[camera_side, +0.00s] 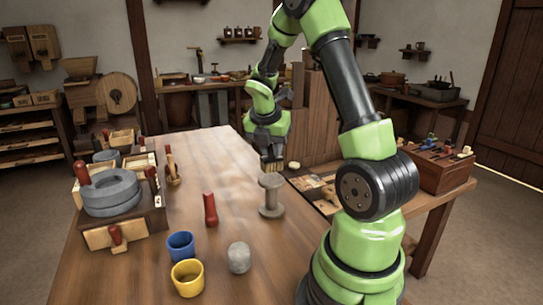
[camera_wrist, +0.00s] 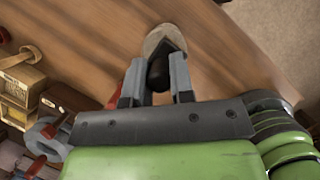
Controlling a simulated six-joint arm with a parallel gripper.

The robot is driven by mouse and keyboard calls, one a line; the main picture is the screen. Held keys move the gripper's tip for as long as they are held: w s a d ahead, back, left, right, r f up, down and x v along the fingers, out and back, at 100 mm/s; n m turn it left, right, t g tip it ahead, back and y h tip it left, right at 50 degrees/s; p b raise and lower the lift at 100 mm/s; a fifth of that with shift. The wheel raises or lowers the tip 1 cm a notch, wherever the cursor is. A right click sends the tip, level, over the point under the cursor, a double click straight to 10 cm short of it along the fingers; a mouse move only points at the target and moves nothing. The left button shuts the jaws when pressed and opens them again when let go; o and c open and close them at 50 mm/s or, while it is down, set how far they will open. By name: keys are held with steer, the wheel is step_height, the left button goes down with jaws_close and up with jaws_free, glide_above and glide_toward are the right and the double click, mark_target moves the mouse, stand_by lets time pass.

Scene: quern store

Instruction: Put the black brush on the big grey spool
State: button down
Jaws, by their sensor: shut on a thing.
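My gripper (camera_side: 270,150) is shut on the black brush and points down over the table. In the side view the brush's tan bristles (camera_side: 272,166) show just below my gripper. The big grey spool (camera_side: 271,198) stands upright on the table, below the bristles in the picture. The depth gap between them is hard to judge.
A red handle-like piece (camera_side: 210,209), a blue cup (camera_side: 181,246), a yellow cup (camera_side: 187,278) and a grey rounded stone (camera_side: 239,257) stand nearby. The grey quern (camera_side: 110,193) is at the left. A pale round piece (camera_side: 293,165) lies right of the bristles. The table's far middle is clear.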

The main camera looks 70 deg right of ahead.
steer(key=shift+f, duration=1.1)
steer(key=shift+f, duration=0.1)
steer(key=c, duration=1)
jaws_free()
